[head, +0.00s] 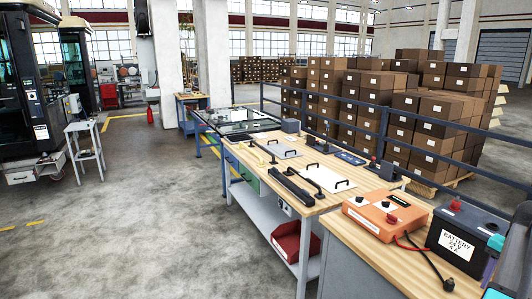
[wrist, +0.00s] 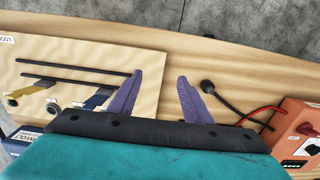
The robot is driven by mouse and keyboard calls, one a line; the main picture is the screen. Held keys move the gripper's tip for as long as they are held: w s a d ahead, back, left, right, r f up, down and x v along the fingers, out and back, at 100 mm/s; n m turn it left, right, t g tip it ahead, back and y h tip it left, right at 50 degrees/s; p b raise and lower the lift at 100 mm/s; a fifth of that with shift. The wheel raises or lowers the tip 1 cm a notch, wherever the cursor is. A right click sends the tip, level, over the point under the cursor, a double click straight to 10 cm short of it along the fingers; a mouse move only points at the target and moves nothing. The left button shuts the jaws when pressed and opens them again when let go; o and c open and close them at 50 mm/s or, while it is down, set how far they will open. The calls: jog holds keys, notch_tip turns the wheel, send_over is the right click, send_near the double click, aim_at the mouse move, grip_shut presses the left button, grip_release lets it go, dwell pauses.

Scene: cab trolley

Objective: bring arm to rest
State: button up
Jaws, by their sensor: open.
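My gripper (wrist: 160,77) shows in the wrist view with its two purple fingers spread apart and nothing between them. It hangs over a wooden bench top (wrist: 240,60); its height above it is hard to tell. In the head view, teal parts of my arm show at the right edge, beside the battery (head: 458,241), and the fingers are not clear there.
Under the left finger lies a pale board (wrist: 90,65) with two black rods and blue and yellow pieces. A black lead end (wrist: 207,87) and an orange box (wrist: 300,130) are at right. In the head view, open floor (head: 130,220) lies left of the benches.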

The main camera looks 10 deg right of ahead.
jog(key=w+a+f+n+g+y, duration=0.1)
jog(key=w+a+f+n, duration=0.2)
jog(key=w+a+f, duration=0.85)
jog(key=a+f+n+g+y+b, duration=0.1)
jog(key=a+f+n+g+b, duration=0.15)
jog(key=a+f, duration=1.7)
jog(key=s+a+f+n+g, duration=0.1)
jog(key=s+a+f+n, duration=0.1)
jog(key=s+a+f, duration=0.55)
jog(key=s+a+f+n+g, duration=0.2)
jog(key=a+f, duration=0.2)
jog(key=a, duration=0.7)
jog(key=s+a+f+n+h, duration=0.1)
jog(key=s+a+f+n, duration=0.1)
jog(key=s+a+f, duration=0.2)
jog(key=s+a+f+n+h, duration=0.1)
jog(key=s+a+f+n, duration=0.2)
jog(key=s, duration=0.7)
jog(key=shift+s+a+f+t+b, duration=0.35)
jog(key=shift+a+f, duration=0.4)
jog(key=shift+f, duration=0.65)
